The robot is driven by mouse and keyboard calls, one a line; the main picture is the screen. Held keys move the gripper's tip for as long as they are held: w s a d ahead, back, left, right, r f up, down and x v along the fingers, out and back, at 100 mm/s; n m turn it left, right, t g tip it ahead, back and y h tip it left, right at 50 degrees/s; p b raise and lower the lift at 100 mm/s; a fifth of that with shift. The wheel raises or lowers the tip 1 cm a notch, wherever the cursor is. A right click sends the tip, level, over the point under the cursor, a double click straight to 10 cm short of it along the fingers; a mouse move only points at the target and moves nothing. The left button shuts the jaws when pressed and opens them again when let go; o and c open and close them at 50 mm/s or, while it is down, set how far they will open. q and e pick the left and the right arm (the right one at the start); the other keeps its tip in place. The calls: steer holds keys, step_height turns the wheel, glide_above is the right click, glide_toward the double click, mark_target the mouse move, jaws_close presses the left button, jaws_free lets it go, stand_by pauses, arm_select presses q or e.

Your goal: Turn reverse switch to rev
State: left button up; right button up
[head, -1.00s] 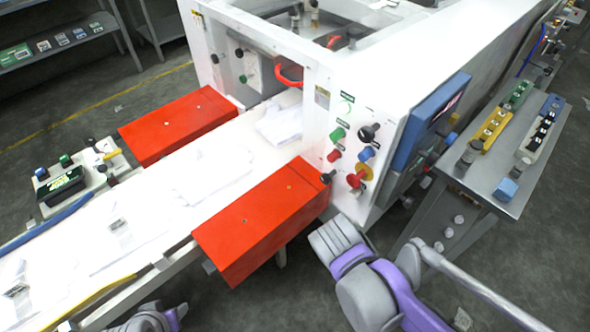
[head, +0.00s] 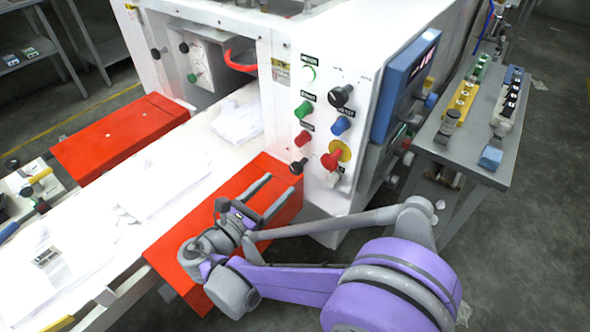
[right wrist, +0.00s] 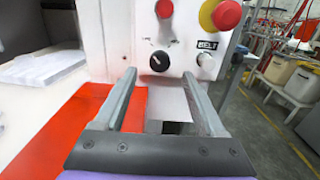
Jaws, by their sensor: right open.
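A black rotary switch (head: 298,166) sits at the lower left of the white machine's control panel. It also shows in the right wrist view (right wrist: 159,61), with a white pointer mark slanting across it. I cannot read its label, so I cannot confirm that it is the reverse switch. My right gripper (head: 283,186) is open and empty over the red cover, its fingers aimed at this switch. In the right wrist view the fingertips (right wrist: 159,74) lie left and right of the switch, short of it and apart from it. My left gripper is out of view.
A red button (head: 302,138), a green button (head: 303,110), a blue button (head: 340,126), a larger black knob (head: 340,95) and a red emergency stop (head: 331,158) are close by. A grey knob labelled BELT (right wrist: 205,60) sits right of the switch. The red cover (head: 225,240) lies below my gripper.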

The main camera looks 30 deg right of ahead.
mark_target(294, 170)
steer(key=x, duration=0.8)
steer(key=shift+w+d+b, duration=0.1)
steer(key=shift+d+b, duration=0.05)
steer(key=shift+b, duration=0.2)
jaws_close()
